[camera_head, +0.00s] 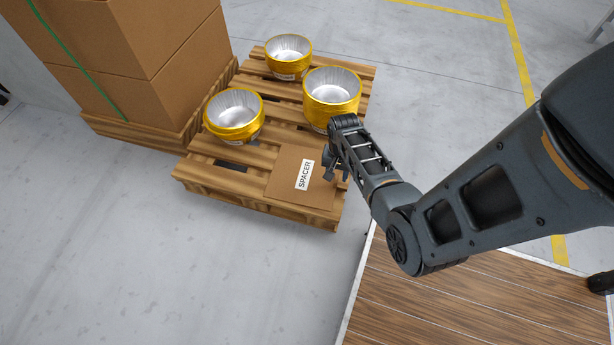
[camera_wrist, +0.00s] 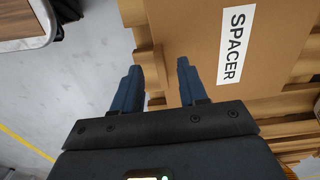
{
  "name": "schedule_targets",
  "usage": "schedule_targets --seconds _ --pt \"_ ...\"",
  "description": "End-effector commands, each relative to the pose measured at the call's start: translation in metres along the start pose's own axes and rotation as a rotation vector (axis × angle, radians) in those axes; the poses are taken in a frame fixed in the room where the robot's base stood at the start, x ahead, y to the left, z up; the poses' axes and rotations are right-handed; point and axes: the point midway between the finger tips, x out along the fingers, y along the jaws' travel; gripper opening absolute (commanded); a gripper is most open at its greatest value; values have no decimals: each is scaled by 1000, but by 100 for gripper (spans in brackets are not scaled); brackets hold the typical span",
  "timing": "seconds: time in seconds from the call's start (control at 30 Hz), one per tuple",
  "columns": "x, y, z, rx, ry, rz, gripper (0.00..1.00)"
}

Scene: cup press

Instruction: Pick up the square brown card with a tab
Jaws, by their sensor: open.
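The square brown card (camera_head: 283,182) lies flat on the near right corner of a wooden pallet (camera_head: 205,178), with a white "SPACER" label. It also shows in the wrist view (camera_wrist: 190,35) at the upper right. My gripper (camera_head: 338,172) is over the card's right edge. The gap in height is unclear.
Several gold-rimmed stacks of foil cups stand on the pallet: one left (camera_head: 233,128), one at the back (camera_head: 288,70), one right (camera_head: 331,114), close to my arm. Big cartons (camera_head: 150,70) stand on another pallet at left. Bare floor (camera_head: 150,270) lies in front.

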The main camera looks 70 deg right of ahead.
Motion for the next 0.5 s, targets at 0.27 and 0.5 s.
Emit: schedule_targets --seconds 0.27,0.5 --pt "41 1 0 0 0 0 43" --pt "43 1 0 -1 1 0 43"
